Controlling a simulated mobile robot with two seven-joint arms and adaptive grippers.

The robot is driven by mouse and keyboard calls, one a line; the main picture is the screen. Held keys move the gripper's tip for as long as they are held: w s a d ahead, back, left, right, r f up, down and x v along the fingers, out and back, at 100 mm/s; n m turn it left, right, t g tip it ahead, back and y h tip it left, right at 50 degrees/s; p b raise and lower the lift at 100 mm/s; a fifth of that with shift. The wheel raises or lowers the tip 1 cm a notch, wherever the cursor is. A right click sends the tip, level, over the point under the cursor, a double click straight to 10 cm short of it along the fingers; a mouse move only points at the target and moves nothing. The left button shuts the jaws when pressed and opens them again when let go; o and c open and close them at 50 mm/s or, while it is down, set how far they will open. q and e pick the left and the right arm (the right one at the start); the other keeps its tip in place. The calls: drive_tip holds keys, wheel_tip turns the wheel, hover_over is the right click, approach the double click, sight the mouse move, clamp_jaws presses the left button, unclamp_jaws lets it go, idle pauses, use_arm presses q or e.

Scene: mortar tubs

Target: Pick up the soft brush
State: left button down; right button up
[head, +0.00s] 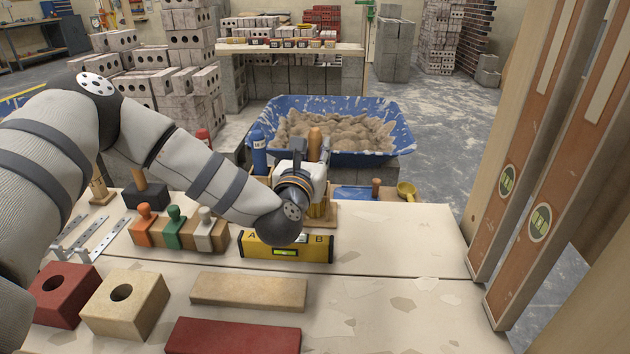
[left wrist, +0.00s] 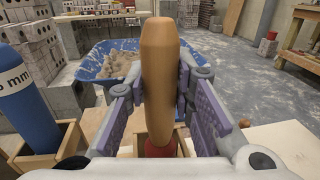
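A brown wooden handle (left wrist: 160,75) with a red collar at its foot stands upright in the left wrist view. It also shows in the head view (head: 314,140). Its lower end is hidden, so I see no bristles, and I cannot tell for sure that it is the soft brush. My left gripper (left wrist: 163,85) has one purple-padded finger on each side of the handle. The fingers look open around it, with some gap to the pads. In the head view the left gripper (head: 316,160) is partly hidden by its own wrist. My right gripper is not in view.
A blue cylinder (left wrist: 25,95) stands in a wooden holder close left of the gripper. A yellow level (head: 286,246) lies in front of the wrist. A blue mortar tub (head: 390,115) is behind. Stamps (head: 175,227) stand left. The bench's front right is clear.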

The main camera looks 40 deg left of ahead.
use_arm(q)
wheel_tip(320, 180, up, 10)
drive_tip(key=shift+r+p, duration=0.1)
drive_tip(key=shift+p, duration=0.55)
drive_tip(key=c, duration=2.3)
unclamp_jaws()
clamp_jaws()
